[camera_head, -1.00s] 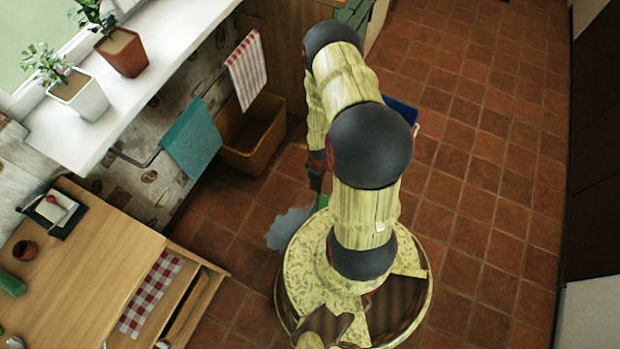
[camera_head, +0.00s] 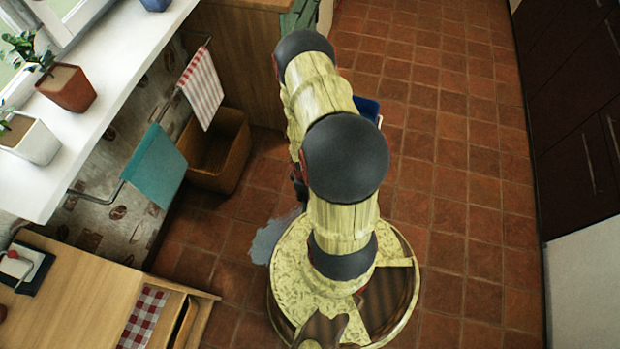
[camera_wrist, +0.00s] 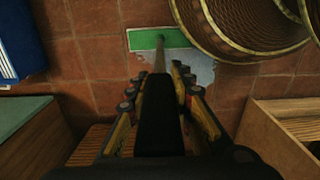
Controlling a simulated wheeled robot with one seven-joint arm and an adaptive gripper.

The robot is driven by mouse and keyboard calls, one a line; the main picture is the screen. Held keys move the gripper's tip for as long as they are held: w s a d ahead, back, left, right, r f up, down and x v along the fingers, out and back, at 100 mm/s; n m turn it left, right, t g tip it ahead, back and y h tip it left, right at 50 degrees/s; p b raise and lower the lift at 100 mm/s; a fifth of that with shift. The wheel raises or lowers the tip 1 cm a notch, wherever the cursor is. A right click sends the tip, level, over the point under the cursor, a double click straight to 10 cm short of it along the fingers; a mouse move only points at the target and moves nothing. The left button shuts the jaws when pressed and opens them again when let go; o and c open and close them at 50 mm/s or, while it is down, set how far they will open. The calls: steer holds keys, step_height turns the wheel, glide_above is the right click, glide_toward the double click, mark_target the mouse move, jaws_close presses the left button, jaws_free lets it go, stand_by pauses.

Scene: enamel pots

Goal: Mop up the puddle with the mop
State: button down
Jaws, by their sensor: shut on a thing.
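The puddle (camera_head: 266,243) is a pale grey-blue patch on the tiles, left of my round base in the head view. It also shows in the wrist view (camera_wrist: 200,72), beside and below the mop head. The mop has a flat green head (camera_wrist: 172,38) and a dark handle (camera_wrist: 156,115). My gripper (camera_wrist: 157,84) is shut on the handle, which runs away from me down to the head. The head lies at the puddle's upper edge; whether it presses on the floor I cannot tell. In the head view my arm hides the mop and most of my gripper.
A wooden cabinet (camera_head: 75,290) with an open drawer is at lower left. A blue container (camera_wrist: 20,42) stands nearby. Tiles at right are clear.

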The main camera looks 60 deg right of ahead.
steer(key=w+a+p, duration=0.3)
steer(key=w, duration=0.6)
steer(key=w+a+p, duration=0.4)
steer(key=w, duration=0.5)
steer(key=w+a+p, duration=0.3)
steer(key=w, duration=0.7)
steer(key=r, duration=0.1)
steer(key=r+p, duration=0.2)
steer(key=shift+s+d+r, duration=0.1)
steer(key=shift+s+r, duration=0.15)
steer(key=shift+r, duration=0.1)
